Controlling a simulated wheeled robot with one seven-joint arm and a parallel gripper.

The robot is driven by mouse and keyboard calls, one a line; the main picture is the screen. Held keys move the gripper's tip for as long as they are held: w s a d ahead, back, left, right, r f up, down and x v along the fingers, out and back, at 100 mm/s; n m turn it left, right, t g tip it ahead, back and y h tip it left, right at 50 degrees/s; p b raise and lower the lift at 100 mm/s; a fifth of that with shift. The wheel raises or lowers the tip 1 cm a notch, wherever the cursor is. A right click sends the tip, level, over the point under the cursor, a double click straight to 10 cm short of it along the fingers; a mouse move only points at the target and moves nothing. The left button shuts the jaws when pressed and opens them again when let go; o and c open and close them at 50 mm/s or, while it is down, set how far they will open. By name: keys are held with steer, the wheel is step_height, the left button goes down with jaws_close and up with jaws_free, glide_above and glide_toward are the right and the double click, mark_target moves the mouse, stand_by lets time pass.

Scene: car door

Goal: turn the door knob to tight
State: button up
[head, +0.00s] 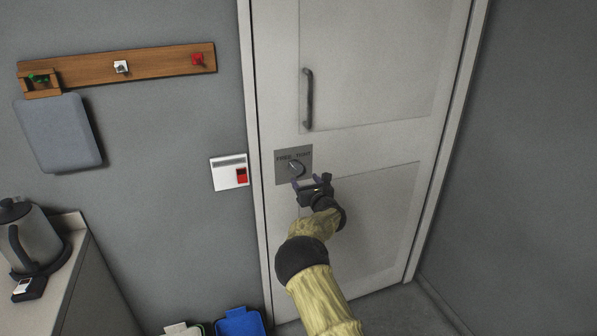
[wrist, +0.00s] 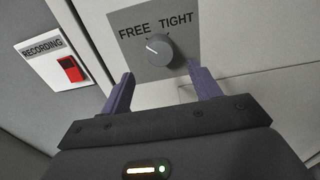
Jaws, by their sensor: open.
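The door knob (wrist: 159,50) is a round grey dial on a metal plate (wrist: 128,66) with the words FREE on the left and TIGHT on the right. Its light pointer mark faces up-left, toward FREE. In the head view the knob (head: 295,167) sits on the plate (head: 283,178) at the left side of the white door (head: 380,145). My gripper (wrist: 160,85) is open and empty, its two purple fingers apart just below the knob, one to each side. They do not appear to touch it. In the head view my gripper (head: 311,181) is just below and right of the knob.
A dark vertical handle (head: 308,100) is above the plate. A white RECORDING box (head: 229,173) with a red switch is on the wall to the left. A wooden hook rail (head: 140,64), a kettle (head: 30,238) on a counter and a blue bin (head: 239,322) are farther left.

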mark_target(298, 170)
steer(key=shift+p+x, duration=0.5)
steer(key=shift+x, duration=3)
steer(key=c, duration=1)
